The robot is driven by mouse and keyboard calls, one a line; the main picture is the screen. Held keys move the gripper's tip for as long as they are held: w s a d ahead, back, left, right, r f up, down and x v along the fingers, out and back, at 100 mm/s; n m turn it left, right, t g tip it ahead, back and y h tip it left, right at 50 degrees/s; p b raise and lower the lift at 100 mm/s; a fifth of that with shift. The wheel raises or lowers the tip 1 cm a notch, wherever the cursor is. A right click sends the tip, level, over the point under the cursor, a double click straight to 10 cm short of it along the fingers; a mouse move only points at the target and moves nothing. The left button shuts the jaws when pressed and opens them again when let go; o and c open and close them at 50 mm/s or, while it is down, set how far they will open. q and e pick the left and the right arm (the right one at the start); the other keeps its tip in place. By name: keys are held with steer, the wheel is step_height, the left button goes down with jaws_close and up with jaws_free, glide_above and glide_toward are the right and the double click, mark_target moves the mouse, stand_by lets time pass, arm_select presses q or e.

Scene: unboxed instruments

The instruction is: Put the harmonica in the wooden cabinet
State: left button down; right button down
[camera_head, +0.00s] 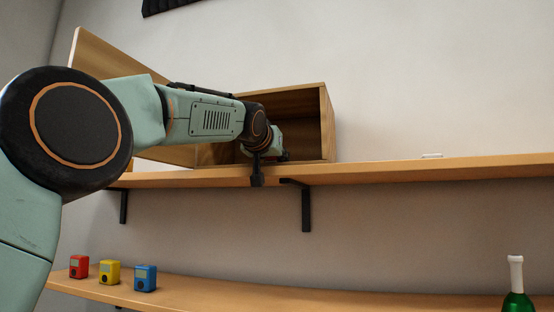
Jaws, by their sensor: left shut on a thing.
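The wooden cabinet (328,125) stands on the upper shelf with its front open and its door (95,52) swung out to the left. My left arm reaches across the door to the cabinet. My left gripper (280,154) is at the cabinet's opening, low and near the floor of it. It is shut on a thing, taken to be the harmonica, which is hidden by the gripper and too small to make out. I cannot tell whether the held thing touches the cabinet floor. My right gripper is not in view.
The upper shelf (400,172) runs on to the right, mostly clear, with a small white thing (431,155) on it. On the lower shelf (230,292) stand a red box (79,266), a yellow box (109,272), a blue box (145,278) and a green bottle (517,302).

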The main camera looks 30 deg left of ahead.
arm_select(q)
steer(key=shift+f, duration=0.2)
steer(key=c, duration=1.5)
jaws_free()
steer(key=shift+w, duration=0.1)
steer(key=o, duration=0.4)
steer(key=shift+a, duration=0.15)
